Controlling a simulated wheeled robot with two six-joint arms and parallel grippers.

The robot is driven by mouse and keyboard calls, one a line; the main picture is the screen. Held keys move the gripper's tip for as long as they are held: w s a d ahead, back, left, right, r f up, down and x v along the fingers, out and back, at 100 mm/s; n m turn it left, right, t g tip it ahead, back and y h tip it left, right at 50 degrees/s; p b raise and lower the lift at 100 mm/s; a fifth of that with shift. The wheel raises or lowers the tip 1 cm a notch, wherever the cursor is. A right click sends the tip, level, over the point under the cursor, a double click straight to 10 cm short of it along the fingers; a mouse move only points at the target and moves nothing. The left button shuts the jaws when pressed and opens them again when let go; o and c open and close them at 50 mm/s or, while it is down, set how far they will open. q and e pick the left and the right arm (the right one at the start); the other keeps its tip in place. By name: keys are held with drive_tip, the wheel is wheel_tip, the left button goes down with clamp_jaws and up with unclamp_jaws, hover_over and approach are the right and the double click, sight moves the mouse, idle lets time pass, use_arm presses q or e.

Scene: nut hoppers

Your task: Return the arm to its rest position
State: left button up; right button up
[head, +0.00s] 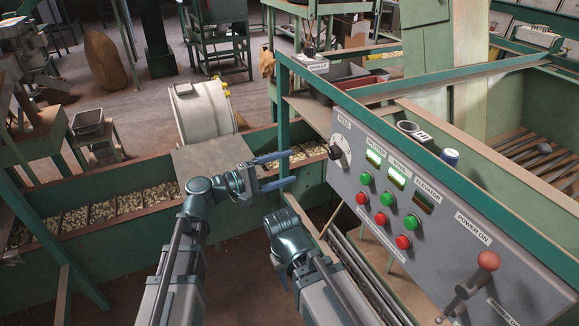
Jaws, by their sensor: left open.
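My left arm (185,240) reaches up from the bottom of the head view. Its gripper (291,168) is open and empty, with its two blue-grey fingers apart and pointing right toward the control panel (345,195). The fingertips appear close to the panel's left edge in the picture; the true gap is hard to judge. My right arm (289,240) is folded below and to the right of the left gripper.
The panel has a black dial (340,152), green and red buttons, two lit indicators, a dark third one, and a red-knobbed lever (488,261). A green hopper trough (120,238) with nuts runs behind my arms. A white drum (203,113) stands beyond.

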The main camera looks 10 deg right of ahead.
idle(0.3)
use_arm(q)
drive_tip(key=s+a+f+m+g+y, duration=0.2)
drive_tip(key=s+a+f+y, duration=0.15)
drive_tip(key=f, duration=0.35)
drive_tip(key=s+a+f+m+g+y, duration=0.1)
drive_tip(key=s+a+f+m+y, duration=0.2)
drive_tip(key=f, duration=0.4)
drive_tip(key=s+a+f+m+g+y, duration=0.1)
drive_tip(key=s+a+f+y, duration=0.3)
drive_tip(key=a, duration=0.4)
drive_tip(key=s+a+f+m+g+y, duration=0.1)
drive_tip(key=s+a+f+y, duration=0.25)
drive_tip(key=a+y, duration=0.3)
drive_tip(key=s+d+r+m+g+y+p, duration=0.1)
drive_tip(key=s+d+r+m+p, duration=0.2)
drive_tip(key=d+r+p, duration=0.6)
drive_tip(key=shift+s+r+m+p, duration=0.4)
drive_tip(key=shift+s+r+p, duration=0.45)
drive_tip(key=shift+s+p, duration=0.25)
drive_tip(key=shift+d, duration=0.1)
